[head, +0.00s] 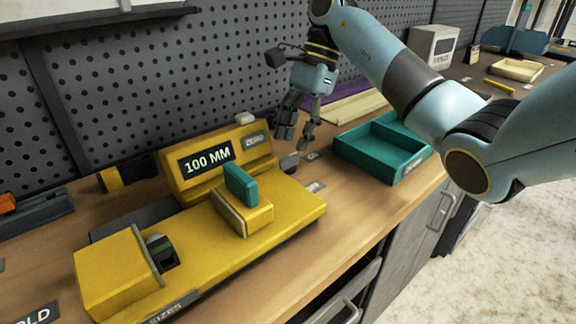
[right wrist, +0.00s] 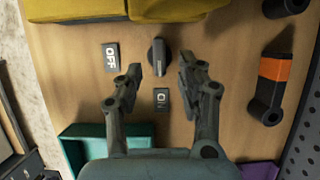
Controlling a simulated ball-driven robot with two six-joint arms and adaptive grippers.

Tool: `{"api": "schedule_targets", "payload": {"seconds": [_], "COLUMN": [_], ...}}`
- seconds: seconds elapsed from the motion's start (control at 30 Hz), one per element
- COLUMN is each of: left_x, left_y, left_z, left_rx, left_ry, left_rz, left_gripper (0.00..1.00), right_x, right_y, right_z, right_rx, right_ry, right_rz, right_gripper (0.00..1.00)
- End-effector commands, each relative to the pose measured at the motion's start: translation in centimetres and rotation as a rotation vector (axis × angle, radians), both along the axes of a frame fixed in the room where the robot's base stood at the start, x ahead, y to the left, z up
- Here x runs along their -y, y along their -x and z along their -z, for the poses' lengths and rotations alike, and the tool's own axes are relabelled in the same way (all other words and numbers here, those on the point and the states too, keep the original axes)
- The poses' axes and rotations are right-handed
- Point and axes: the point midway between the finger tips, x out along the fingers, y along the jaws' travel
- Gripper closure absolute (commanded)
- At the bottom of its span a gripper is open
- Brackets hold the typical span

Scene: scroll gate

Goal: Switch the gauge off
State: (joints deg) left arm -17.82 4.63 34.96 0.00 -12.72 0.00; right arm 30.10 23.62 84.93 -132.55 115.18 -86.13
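The yellow gauge (head: 290,205) stands on the wooden bench, its display (head: 207,161) reading 100 MM. A dark rotary knob (right wrist: 158,57) sits on the bench beside the gauge; it also shows in the head view (head: 289,163). An OFF label (right wrist: 111,56) and an ON label (right wrist: 161,98) lie by it, and the knob's pale mark appears to face ON. My right gripper (right wrist: 160,72) is open and empty, its fingers either side of the knob in the picture, seemingly above it. In the head view my right gripper (head: 293,140) hangs over the bench behind the knob. My left gripper is out of view.
A teal tray (head: 350,148) stands right of the knob. A pegboard wall (head: 130,85) rises behind. A teal block (head: 240,184) stands on the gauge's yellow slide. A black-and-orange tool (right wrist: 272,85) lies near the pegboard.

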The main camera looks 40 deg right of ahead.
Motion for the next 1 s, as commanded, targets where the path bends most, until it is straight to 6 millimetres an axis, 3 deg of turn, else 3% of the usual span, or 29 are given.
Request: {"api": "schedule_targets", "payload": {"seconds": [0.03, 0.07, 0.2, 0.5, 0.8, 1.0], "left_x": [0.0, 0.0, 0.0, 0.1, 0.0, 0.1], "left_y": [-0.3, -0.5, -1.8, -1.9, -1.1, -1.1], "left_z": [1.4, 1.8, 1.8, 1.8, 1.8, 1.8], "left_rx": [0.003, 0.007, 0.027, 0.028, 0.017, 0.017], "left_ry": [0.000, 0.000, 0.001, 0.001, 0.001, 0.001], "left_rz": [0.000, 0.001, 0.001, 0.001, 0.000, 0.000], "left_gripper": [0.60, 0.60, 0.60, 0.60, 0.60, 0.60], "right_x": [-0.4, -0.6, -1.4, -1.6, -1.6, -1.6], "right_y": [0.1, 0.1, 0.1, 0.1, 0.1, 0.1], "right_z": [1.7, 2.1, 3.4, 3.8, 3.8, 3.8], "right_rx": [-0.002, -0.001, -0.001, 0.001, 0.001, 0.001], "right_ry": [0.000, 0.000, -0.001, 0.001, 0.001, 0.001], "right_rz": [-0.001, 0.000, 0.000, -0.001, 0.000, 0.000], "right_gripper": [0.62, 0.62, 0.62, 0.62, 0.98, 1.00]}}
